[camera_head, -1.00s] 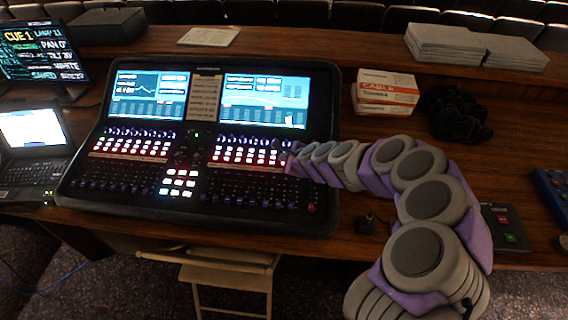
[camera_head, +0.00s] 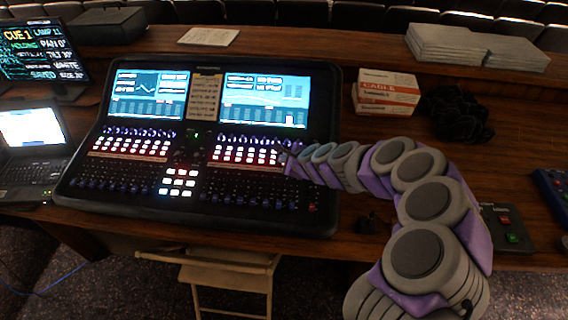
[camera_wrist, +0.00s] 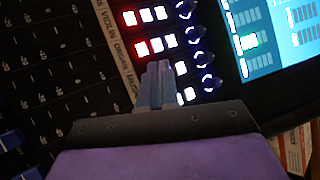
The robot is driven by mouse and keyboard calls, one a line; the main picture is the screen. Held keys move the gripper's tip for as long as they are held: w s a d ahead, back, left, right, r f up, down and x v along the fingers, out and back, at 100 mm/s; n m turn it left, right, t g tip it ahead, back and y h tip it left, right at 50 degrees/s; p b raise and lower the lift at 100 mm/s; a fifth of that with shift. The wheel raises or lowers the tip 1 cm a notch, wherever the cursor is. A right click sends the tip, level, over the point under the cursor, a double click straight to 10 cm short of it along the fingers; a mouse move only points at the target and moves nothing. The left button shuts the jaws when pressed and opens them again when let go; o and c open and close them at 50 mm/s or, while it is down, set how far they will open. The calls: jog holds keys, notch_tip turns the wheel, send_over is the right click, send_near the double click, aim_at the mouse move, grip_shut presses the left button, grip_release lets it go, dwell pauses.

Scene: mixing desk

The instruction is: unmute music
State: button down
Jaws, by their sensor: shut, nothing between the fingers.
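The mixing desk (camera_head: 326,110) is a black console with two lit screens, rows of red and white lit buttons, knobs and faders. My gripper (camera_head: 284,160) is at the right end of the right-hand button rows. In the wrist view my gripper (camera_wrist: 160,68) is shut and empty, its narrow blue-grey fingertips over the button rows. Two buttons glow red there, an upper one (camera_wrist: 129,18) and a lower one (camera_wrist: 141,48), with white buttons beside them. The fingers hide part of the lower rows. Contact cannot be told.
A laptop (camera_head: 30,135) and a monitor (camera_head: 42,50) stand left of the desk. A cable box (camera_head: 385,92) and black cables (camera_head: 455,112) lie to the right. A small box with red and green buttons (camera_head: 507,228) sits right of my arm. A chair (camera_head: 225,270) is in front.

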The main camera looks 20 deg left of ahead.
jog(key=shift+f, duration=0.15)
jog(key=shift+d+r+p, duration=0.1)
jog(key=shift+r+p, duration=0.35)
jog(key=shift+r, duration=0.25)
jog(key=r+p, duration=0.2)
jog(key=r, duration=0.1)
jog(key=r+p, duration=0.2)
jog(key=shift+s, duration=0.25)
dwell(0.3)
dwell(0.6)
